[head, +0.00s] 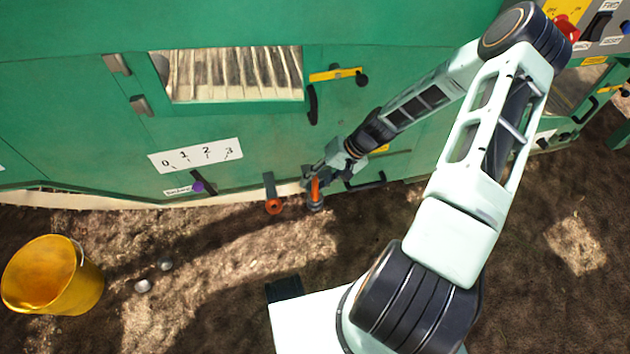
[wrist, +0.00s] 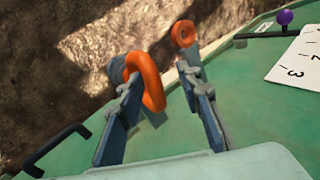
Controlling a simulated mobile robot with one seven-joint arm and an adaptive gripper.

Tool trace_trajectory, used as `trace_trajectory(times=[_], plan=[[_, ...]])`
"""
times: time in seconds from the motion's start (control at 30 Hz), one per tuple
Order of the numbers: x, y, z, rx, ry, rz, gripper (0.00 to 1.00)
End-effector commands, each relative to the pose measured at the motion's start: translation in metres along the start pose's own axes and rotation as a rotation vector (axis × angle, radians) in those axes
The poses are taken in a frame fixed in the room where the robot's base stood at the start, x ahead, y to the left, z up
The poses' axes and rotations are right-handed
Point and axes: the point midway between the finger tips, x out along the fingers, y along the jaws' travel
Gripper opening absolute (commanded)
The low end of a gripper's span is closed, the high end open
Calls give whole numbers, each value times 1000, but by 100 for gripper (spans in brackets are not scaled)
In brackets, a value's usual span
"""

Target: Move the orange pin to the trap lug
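The orange pin (head: 316,188) shows as an orange loop (wrist: 147,82) in the wrist view. It stands at a grey round fitting (wrist: 117,70) low on the green machine. My gripper (wrist: 160,68) is at the pin with its two fingers spread apart. The loop overlaps the left finger's tip, and part of it lies between the fingers. I cannot tell whether that finger touches it or passes through it. A bracket with an orange ring end (head: 273,206), possibly the trap lug, hangs to the left in the head view. The same ring (wrist: 183,34) shows beyond my fingertips in the wrist view.
The green machine wall (head: 80,110) stands close behind my gripper. A black handle (head: 366,182) is just right of it. A purple-knobbed lever (head: 199,186) sits under a numbered plate (head: 196,155). The dirt ground between is mostly clear.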

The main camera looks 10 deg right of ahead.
Motion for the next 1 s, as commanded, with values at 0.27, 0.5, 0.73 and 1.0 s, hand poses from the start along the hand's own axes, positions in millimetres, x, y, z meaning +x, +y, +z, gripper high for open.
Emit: trace_trajectory(times=[0.27, 0.5, 0.73, 1.0], plan=[[-3, 0, 0, 0, 1, 1, 33], [-37, 2, -2, 1, 5, 3, 33], [-84, 1, -1, 2, 4, 2, 33], [-117, 0, 0, -1, 1, 1, 33]])
